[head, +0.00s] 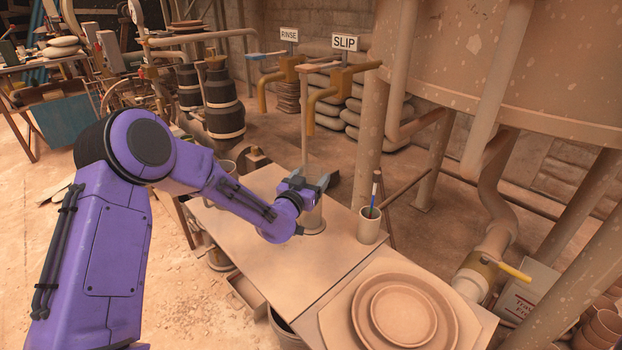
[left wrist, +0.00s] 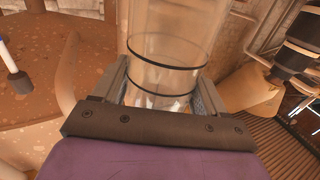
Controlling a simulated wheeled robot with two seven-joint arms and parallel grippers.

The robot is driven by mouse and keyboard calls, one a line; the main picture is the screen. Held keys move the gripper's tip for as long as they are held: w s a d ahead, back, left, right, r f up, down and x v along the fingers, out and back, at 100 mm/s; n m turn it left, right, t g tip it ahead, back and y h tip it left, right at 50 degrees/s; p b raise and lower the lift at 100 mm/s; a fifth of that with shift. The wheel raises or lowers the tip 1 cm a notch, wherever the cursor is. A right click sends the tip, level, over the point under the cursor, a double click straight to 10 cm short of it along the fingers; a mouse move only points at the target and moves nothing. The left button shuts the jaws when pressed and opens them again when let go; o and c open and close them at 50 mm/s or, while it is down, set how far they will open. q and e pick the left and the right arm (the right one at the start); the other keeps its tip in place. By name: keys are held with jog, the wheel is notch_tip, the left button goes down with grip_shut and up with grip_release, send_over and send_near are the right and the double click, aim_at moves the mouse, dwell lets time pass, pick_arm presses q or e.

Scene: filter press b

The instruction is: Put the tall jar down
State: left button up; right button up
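The tall jar (left wrist: 168,65) is clear, with two dark bands, and stands between the fingers of my left gripper (left wrist: 160,95) in the left wrist view. Both fingers appear to press on its sides. In the head view my left gripper (head: 318,185) is around the jar (head: 314,218) at the back of the worktable (head: 290,262). The jar looks upright, with its lower end at or just above the tabletop; I cannot tell if it touches. My right gripper is not in view.
A beige cup (head: 369,230) with a brush and a blue stick stands right of the jar. Stacked round plates (head: 403,312) lie on a board at the front right. Yellow taps under RINSE (head: 289,35) and SLIP (head: 344,43) signs are behind. The tabletop left of the plates is clear.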

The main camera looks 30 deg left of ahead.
pick_arm(q)
jog(key=o, duration=0.3)
jog(key=s, duration=1.2)
jog(key=shift+d+r+p, duration=0.2)
jog(key=shift+d+p, duration=0.1)
jog(key=shift+d, duration=0.05)
